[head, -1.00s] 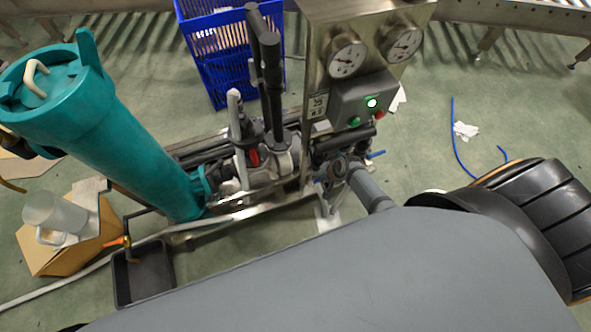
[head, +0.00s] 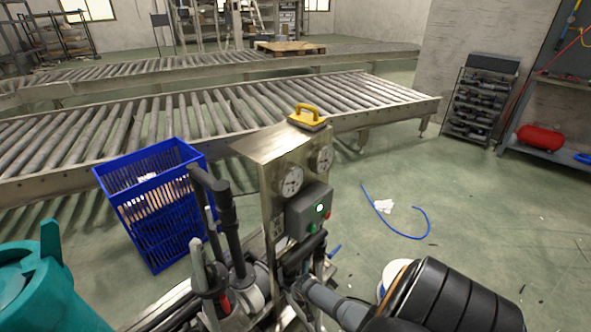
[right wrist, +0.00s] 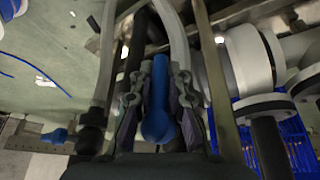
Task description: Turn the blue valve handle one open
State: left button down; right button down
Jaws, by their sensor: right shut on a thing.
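The blue valve handle (right wrist: 157,105) is a smooth blue lever with a rounded end, seen between the fingers in the right wrist view. My right gripper (right wrist: 160,82) is shut on it, with one finger along each side. The valve body behind the handle is mostly hidden. In the head view my right arm reaches in low at the centre to the foot of the steel gauge panel (head: 262,185); the handle cannot be made out there. My left gripper is not in view.
A second blue knob (right wrist: 55,136) sits to the left in the right wrist view. Pale pipes and a flange (right wrist: 270,107) crowd the right side. A blue crate (head: 155,205), a teal cylinder (head: 45,290) and a roller conveyor (head: 215,118) surround the skid.

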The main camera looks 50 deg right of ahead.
jog(key=shift+s+a+f, duration=0.25)
jog(key=shift+s+f, duration=0.2)
jog(key=shift+s, duration=0.15)
jog(key=c, duration=1.8)
grip_release()
jog(key=o, duration=0.5)
jog(key=shift+w+d, duration=0.1)
jog(key=shift+w, duration=0.15)
jog(key=shift+w+d+r, duration=0.1)
jog(key=shift+w+r, duration=0.05)
jog(key=shift+r, duration=0.05)
